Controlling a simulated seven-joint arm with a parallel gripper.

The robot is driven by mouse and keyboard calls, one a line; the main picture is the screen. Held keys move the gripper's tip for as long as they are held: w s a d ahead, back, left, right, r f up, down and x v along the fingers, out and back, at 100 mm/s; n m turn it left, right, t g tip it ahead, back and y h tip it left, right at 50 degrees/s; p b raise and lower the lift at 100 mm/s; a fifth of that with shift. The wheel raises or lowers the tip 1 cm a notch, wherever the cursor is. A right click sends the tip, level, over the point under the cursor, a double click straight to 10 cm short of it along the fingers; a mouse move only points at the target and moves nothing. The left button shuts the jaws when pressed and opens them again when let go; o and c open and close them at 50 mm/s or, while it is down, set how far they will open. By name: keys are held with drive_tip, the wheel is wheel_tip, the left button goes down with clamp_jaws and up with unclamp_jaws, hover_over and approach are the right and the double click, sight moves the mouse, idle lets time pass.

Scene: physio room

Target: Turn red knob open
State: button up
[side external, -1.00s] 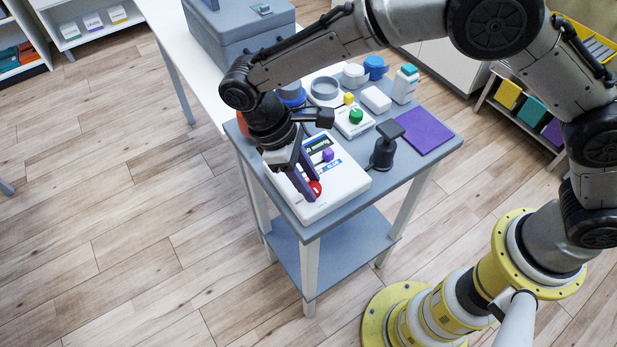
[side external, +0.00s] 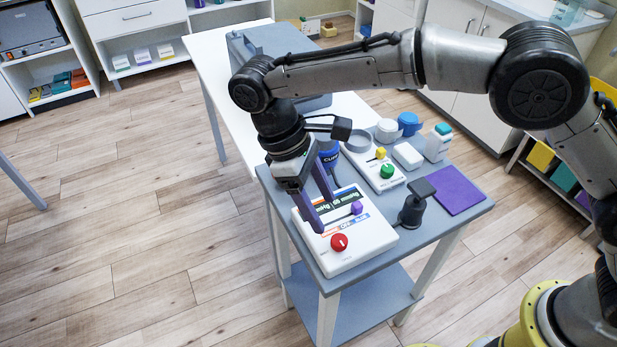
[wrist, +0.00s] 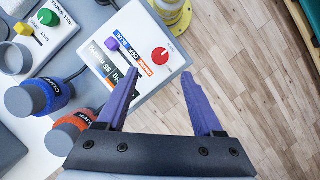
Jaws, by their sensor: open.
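The red knob (side external: 339,242) sits on the front part of a white control box (side external: 352,265), near its orange, OFF and blue labels. In the wrist view the knob (wrist: 160,57) shows a small pale mark, whose exact direction is hard to read. My gripper (side external: 326,215) has purple fingers and is open and empty above the box, just behind and left of the knob in the side view. In the wrist view the gripper's fingertips (wrist: 159,74) are spread apart, with the knob just beyond them and apart from both. A purple slider (side external: 356,208) sits on the same box.
A second box (side external: 372,166) with a green knob and yellow slider stands behind. A dark post-like object (side external: 415,203) and purple pad (side external: 454,190) are on the right. Blue (wrist: 40,97) and orange (wrist: 72,130) cuff rolls lie near the box.

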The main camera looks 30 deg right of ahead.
drive_tip(key=v, duration=0.6)
idle(0.3)
